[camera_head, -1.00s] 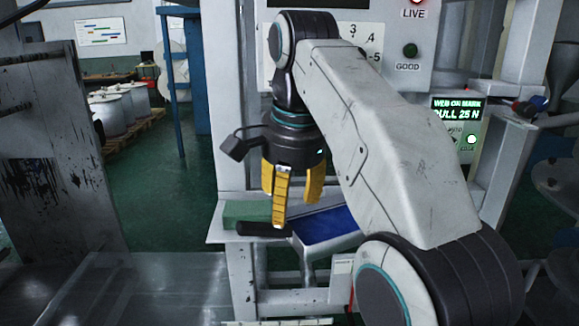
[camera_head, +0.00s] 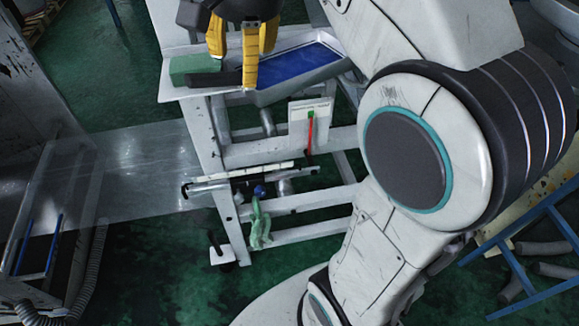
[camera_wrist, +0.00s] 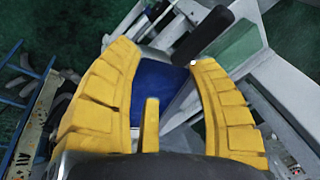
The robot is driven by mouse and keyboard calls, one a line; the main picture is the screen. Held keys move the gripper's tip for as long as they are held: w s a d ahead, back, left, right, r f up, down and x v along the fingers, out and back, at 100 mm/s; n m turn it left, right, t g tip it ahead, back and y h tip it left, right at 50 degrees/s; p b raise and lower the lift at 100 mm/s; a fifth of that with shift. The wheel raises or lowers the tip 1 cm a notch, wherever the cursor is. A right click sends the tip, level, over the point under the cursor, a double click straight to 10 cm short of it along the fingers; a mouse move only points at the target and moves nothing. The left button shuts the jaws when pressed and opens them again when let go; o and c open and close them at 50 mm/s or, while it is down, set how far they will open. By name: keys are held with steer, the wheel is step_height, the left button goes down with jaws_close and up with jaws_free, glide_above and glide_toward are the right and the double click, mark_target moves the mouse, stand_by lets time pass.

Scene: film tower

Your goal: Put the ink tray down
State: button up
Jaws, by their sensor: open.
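The ink tray (camera_head: 305,84) is a shallow grey tray with a blue inside. In the head view it sits level at the white ledge of the machine, at the top centre. My gripper (camera_head: 243,70) has yellow fingers, points down and is above the tray's left end. In the wrist view the blue inside of the tray (camera_wrist: 160,92) shows between the spread fingers, and my gripper (camera_wrist: 165,60) is open with nothing clasped. Whether a finger touches the tray cannot be told. The fingers hide part of the tray.
A green block (camera_head: 195,68) and a black bar (camera_head: 210,79) lie on the white ledge (camera_head: 178,93), left of the tray. Below is a white frame with rollers and a green rag (camera_head: 260,225). A blue metal rack (camera_head: 525,250) stands at lower right.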

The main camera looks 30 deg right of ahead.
steer(key=shift+o, duration=0.9)
steer(key=s+f+n, duration=0.4)
steer(key=s+f, duration=0.2)
steer(key=f, duration=0.3)
steer(key=s+f+n+t, duration=0.1)
steer(key=s+f+n, duration=0.4)
steer(key=f, duration=0.4)
steer(key=shift+s+d+f, duration=0.15)
steer(key=shift+s+f, duration=0.25)
steer(key=shift+s, duration=0.05)
steer(key=shift+o, duration=0.5)
steer(key=shift+s+f, duration=0.2)
steer(key=shift+f, duration=0.1)
